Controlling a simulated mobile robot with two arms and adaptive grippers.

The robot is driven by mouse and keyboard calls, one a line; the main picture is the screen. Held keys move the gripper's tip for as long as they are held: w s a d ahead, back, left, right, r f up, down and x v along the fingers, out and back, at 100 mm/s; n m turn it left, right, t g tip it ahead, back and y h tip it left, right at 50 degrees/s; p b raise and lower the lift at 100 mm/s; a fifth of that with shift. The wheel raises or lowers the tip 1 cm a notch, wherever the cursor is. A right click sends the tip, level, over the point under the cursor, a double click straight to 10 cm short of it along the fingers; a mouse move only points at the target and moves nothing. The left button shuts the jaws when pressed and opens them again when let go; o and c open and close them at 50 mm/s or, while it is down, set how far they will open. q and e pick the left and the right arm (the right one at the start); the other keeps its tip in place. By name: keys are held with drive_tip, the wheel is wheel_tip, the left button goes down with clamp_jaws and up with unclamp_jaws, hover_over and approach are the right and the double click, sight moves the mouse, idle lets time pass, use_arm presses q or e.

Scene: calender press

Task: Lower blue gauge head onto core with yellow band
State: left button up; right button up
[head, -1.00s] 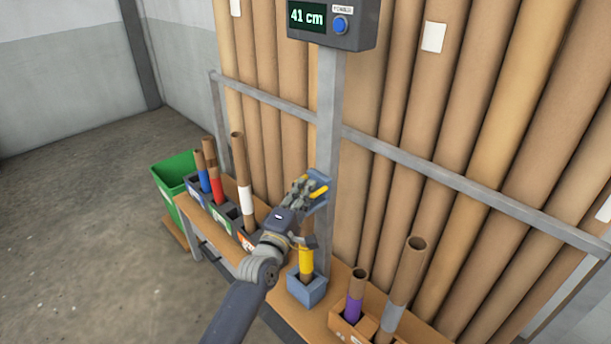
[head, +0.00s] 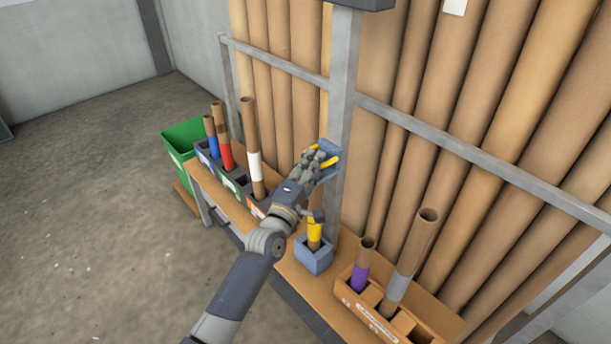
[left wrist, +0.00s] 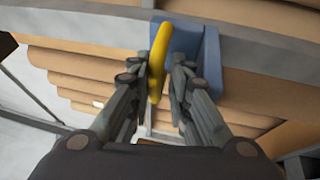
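The blue gauge head (head: 328,147) sits on the grey upright post (head: 342,100) and has a yellow handle (head: 331,162). My left gripper (head: 318,160) is at this handle. In the left wrist view the handle (left wrist: 158,60) lies between the two close fingers (left wrist: 160,75), which look shut on it, with the blue head (left wrist: 208,60) behind and to the right. The core with the yellow band (head: 314,236) stands upright in a blue-grey holder (head: 314,259), below the gauge head and apart from it. The core's top is partly hidden by a dark part. My right gripper is not in view.
Cores with blue (head: 212,145), red (head: 225,155) and white (head: 256,170) bands stand in a rack at left. Purple-banded (head: 359,277) and grey-banded (head: 398,288) cores stand in a box at right. A green bin (head: 184,135) is far left. Tall brown tubes line the back.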

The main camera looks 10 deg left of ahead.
use_arm(q)
drive_tip(key=v, duration=1.1)
drive_tip(key=shift+s, duration=0.25)
drive_tip(key=shift+f, duration=0.25)
drive_tip(key=s+a+f+m+g+y, duration=0.1)
drive_tip(key=s+f+m+g, duration=0.25)
drive_tip(key=f, duration=0.95)
drive_tip(key=s+a+f+m+g+p, duration=0.1)
drive_tip(key=s+f+m+g, duration=0.3)
drive_tip(key=f, duration=0.8)
drive_tip(key=s+a+f+m+g+y, duration=0.15)
drive_tip(key=s+f, duration=0.45)
drive_tip(key=f, duration=0.7)
drive_tip(key=s+a+f+m+g, duration=0.2)
drive_tip(key=s+f, duration=0.4)
drive_tip(key=s, duration=0.5)
drive_tip(key=s+a+f+m+g+y, duration=0.1)
drive_tip(key=s+f+m+g, duration=0.3)
drive_tip(key=s, duration=0.8)
drive_tip(key=s+a+f+m+g+y+p, duration=0.1)
drive_tip(key=s+a+f+m+g, duration=0.2)
drive_tip(key=s+f, duration=0.5)
drive_tip(key=s, duration=0.4)
drive_tip(key=shift+s+m, duration=0.25)
drive_tip(key=shift+m, duration=0.05)
